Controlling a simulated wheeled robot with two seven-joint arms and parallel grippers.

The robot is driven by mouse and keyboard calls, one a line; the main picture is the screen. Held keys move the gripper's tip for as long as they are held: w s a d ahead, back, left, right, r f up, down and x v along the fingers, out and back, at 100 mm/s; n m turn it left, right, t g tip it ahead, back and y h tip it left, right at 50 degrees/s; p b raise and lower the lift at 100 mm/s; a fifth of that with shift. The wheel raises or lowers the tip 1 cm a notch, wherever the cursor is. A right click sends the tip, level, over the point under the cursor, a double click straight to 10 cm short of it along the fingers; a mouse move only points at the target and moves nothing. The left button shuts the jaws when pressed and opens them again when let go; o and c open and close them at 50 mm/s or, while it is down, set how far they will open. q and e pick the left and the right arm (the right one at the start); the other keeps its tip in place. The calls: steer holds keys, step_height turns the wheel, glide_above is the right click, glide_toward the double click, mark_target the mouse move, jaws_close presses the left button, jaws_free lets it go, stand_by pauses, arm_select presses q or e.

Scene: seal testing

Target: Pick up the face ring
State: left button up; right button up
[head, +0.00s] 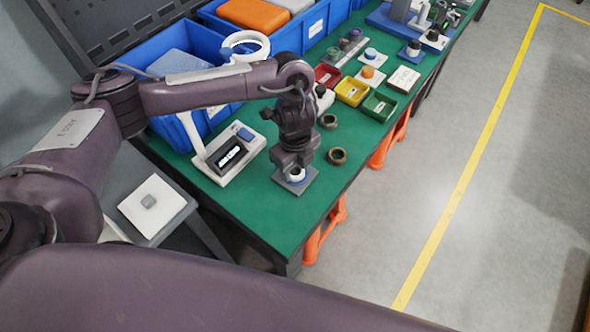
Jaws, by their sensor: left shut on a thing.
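My left gripper (295,170) points down near the front edge of the green table and is shut on a small white round piece (298,177). The piece is at a grey-blue square plate (296,187); I cannot tell whether it touches the plate. The gripper hides most of it, so I cannot tell for sure that it is the face ring. My right gripper is out of view.
A white device with a display (229,154) stands left of the gripper. Blue bins (183,42) line the back left. Red (327,76), yellow (352,91) and green (379,106) trays sit farther along the green table (262,222). Bare table lies in front of the plate.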

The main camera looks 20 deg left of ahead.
mark_target(295, 170)
arm_select(q)
steer(key=shift+r, duration=0.1)
steer(key=shift+w+r, duration=0.1)
steer(key=shift+r, duration=0.45)
steer(key=shift+r+p, duration=1.55)
steer(key=shift+r, duration=7.8)
steer(key=a+n, duration=0.2)
steer(key=n, duration=0.6)
steer(key=a+n, duration=0.1)
steer(key=n, duration=0.7)
steer(key=a+r+n, duration=0.1)
steer(key=a+n, duration=0.1)
steer(key=n, duration=0.6)
steer(key=shift+w+a, duration=0.25)
steer(key=shift+a, duration=0.1)
